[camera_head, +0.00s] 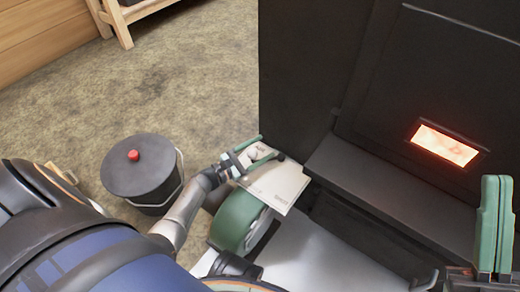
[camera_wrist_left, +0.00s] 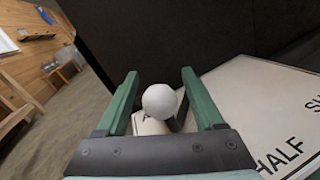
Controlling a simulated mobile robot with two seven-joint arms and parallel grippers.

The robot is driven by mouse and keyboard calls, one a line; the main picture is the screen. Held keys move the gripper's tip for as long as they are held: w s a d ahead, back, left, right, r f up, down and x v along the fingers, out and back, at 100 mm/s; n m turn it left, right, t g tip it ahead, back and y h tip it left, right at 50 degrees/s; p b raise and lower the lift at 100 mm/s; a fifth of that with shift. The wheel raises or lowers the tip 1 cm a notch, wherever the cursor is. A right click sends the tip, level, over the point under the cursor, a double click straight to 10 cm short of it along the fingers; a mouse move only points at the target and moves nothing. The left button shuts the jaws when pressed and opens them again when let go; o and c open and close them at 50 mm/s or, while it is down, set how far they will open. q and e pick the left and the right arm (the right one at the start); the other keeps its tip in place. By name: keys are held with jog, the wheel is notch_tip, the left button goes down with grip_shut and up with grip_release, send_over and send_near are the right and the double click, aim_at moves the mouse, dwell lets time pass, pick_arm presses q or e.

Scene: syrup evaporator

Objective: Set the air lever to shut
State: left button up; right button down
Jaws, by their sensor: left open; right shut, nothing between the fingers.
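The air lever's white ball knob (camera_wrist_left: 159,101) sits between the two green fingers of my left gripper (camera_wrist_left: 160,74) in the left wrist view, with a gap on each side. In the head view my left gripper (camera_head: 269,148) is open around the small knob (camera_head: 253,153) at the far end of a pale label plate (camera_head: 276,186). The plate (camera_wrist_left: 270,95) reads HALF and the start of another word, SH, in the wrist view. The knob is away from both words. The lever's rod is mostly hidden. My right gripper (camera_head: 497,190) is shut and empty at the right edge.
The black evaporator body (camera_head: 310,70) stands behind the plate, with a glowing window (camera_head: 445,145) and a ledge (camera_head: 385,185). A lidded black bucket (camera_head: 140,175) with a red knob stands on the floor at left. Open floor lies beyond it.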

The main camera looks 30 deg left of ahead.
pick_arm(q)
grip_shut()
dwell(0.5)
dwell(0.9)
